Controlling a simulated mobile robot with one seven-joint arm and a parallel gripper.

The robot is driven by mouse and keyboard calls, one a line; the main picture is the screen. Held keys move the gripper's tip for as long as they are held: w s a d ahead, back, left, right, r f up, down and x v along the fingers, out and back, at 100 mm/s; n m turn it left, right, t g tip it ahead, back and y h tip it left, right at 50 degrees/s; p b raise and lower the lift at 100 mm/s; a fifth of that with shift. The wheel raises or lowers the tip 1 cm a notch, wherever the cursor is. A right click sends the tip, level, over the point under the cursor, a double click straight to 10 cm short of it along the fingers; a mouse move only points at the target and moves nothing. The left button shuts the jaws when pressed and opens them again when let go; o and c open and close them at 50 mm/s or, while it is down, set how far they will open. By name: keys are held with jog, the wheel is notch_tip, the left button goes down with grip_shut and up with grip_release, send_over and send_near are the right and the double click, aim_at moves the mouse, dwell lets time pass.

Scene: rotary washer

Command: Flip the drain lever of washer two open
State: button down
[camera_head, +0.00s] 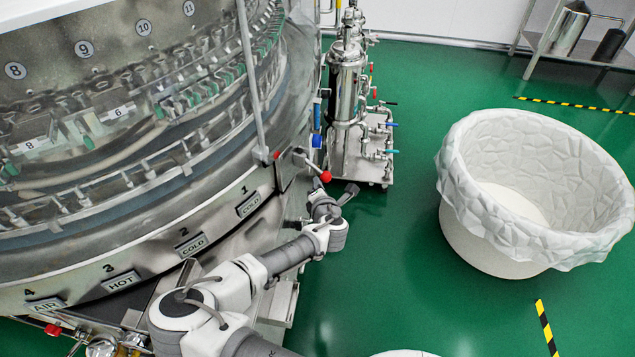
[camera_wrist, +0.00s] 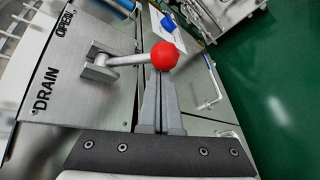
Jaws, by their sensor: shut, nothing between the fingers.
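The drain lever (camera_wrist: 125,60) is a metal arm ending in a red ball. It is mounted on a steel panel marked DRAIN and OPEN (camera_wrist: 50,55). In the wrist view it points right from its pivot, roughly level. In the head view its red ball (camera_head: 325,176) sits at the washer's right edge. My gripper (camera_wrist: 160,78) is shut and empty, its fingertips close below the red ball. I cannot tell whether they touch it. In the head view my gripper (camera_head: 347,192) is just below and right of the ball. The washer (camera_head: 150,240) fills the left side.
A lined white tub (camera_head: 535,190) stands on the green floor at the right. A steel filter unit with valves (camera_head: 347,100) stands just behind the lever. A steel shelf (camera_head: 590,50) is at the back right. Open floor lies between my gripper and the tub.

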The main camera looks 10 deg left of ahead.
aim_at(325, 173)
jog(key=r+n+h+p, duration=0.1)
jog(key=r+p, duration=0.1)
jog(key=p, duration=0.1)
jog(key=d+r+n+g+h+p, duration=0.1)
jog(key=p, duration=0.2)
jog(key=shift+d+r+h+p, duration=0.2)
jog(key=shift+r+h+p, duration=0.1)
jog(key=shift+r+h, duration=0.1)
jog(key=p, duration=0.1)
jog(key=r+n+g+h+p, duration=0.1)
jog(key=p, duration=0.1)
jog(key=shift+s+d+r+n+h, duration=0.1)
jog(key=shift+d+r+n+h, duration=0.05)
jog(key=shift+r+n+h, duration=0.15)
jog(key=shift+a+r+n+h+p, duration=0.25)
jog(key=shift+r+h+p, duration=0.1)
jog(key=shift+r+p, duration=0.4)
jog(key=shift+a+r+n+h+p, duration=0.15)
jog(key=shift+r+n+h+p, duration=0.15)
jog(key=shift+r+p, duration=0.45)
jog(key=shift+r, duration=0.2)
jog(key=shift+f, duration=0.1)
